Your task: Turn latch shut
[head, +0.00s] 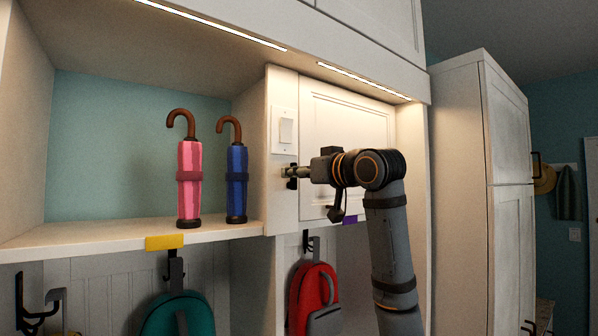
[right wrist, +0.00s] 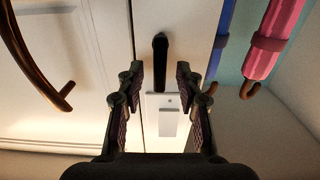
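The latch (right wrist: 160,62) is a short dark bar on the white panel beside the cabinet door. In the right wrist view it stands parallel to the door seam, on the panel side and not across the door. In the head view the latch (head: 292,183) is small and partly covered by my right gripper (head: 291,171). The white cabinet door (head: 352,115) looks closed. In the right wrist view my right gripper (right wrist: 160,80) is open, one finger on each side of the latch's line; contact cannot be told. My left gripper is not in view.
A light switch (head: 286,130) sits above the latch. A dark curved handle (right wrist: 35,62) is on the door. Pink (head: 189,165) and blue (head: 237,185) umbrellas stand on the left shelf. A red backpack (head: 309,285) and a teal bag (head: 178,314) hang below.

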